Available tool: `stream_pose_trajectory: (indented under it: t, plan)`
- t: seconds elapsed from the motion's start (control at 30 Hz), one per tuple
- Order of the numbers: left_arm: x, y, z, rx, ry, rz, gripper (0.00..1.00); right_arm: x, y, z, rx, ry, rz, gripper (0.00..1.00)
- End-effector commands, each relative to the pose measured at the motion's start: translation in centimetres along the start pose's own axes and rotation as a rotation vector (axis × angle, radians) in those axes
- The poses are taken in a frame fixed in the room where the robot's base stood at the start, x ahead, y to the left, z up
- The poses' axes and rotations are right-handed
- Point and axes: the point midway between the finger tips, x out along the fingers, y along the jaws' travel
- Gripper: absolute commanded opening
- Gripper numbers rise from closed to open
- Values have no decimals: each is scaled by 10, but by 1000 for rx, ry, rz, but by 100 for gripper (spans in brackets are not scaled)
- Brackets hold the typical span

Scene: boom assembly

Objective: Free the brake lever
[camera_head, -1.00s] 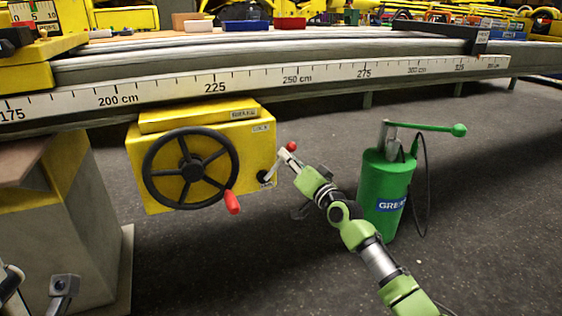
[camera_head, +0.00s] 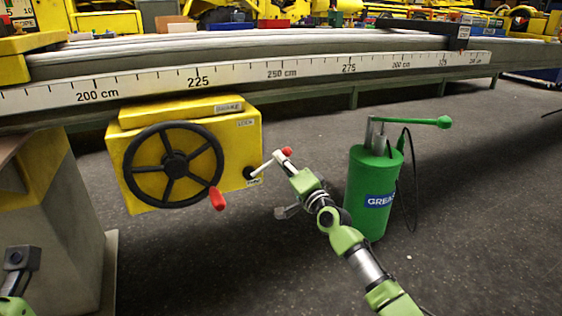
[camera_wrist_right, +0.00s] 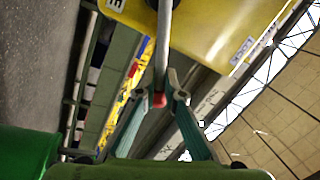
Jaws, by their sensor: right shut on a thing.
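The brake lever (camera_head: 264,166) is a thin pale rod with a red knob (camera_head: 287,152) on the right side of the yellow gearbox (camera_head: 236,150). It slants up and to the right from its pivot. My right gripper (camera_head: 281,156) is shut on the lever close to the knob. In the right wrist view the lever (camera_wrist_right: 164,40) runs down to the red knob (camera_wrist_right: 158,100) between the fingers (camera_wrist_right: 160,92). Part of my left gripper (camera_head: 21,259) shows at the lower left, away from the gearbox; its fingers cannot be made out.
A black handwheel (camera_head: 174,165) with a red handle (camera_head: 217,199) is on the gearbox front. A green grease pump (camera_head: 372,178) with a hose stands on the floor right of my right arm. The long rail with a scale (camera_head: 310,69) runs above. The floor at right is open.

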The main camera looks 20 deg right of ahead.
Motion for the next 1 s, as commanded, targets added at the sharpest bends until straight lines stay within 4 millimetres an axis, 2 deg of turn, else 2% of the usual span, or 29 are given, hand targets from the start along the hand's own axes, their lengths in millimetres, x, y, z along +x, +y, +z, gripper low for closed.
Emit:
stream_pose_trajectory:
  t: [0.2, 0.23, 0.3, 0.73, 0.87, 1.0]
  plan:
    - [0, 0, 0, 0, 0, 0, 40, -1, 3, 0, 6, 1, 4, 0]
    - [0, 0, 0, 0, 0, 0, 40, -1, 3, 0, 6, 1, 4, 11]
    - [0, 0, 0, 0, 0, 0, 40, -1, 3, 0, 5, 1, 4, 25]
    - [0, 0, 0, 1, 1, 1, 40, -6, 1, 1, 3, -1, 1, 25]
    - [0, 0, 0, 1, 1, 1, 40, -21, 2, 2, 4, -1, 3, 25]
    - [0, 0, 0, 1, 0, 1, 40, -49, 3, 1, 3, -1, 4, 25]
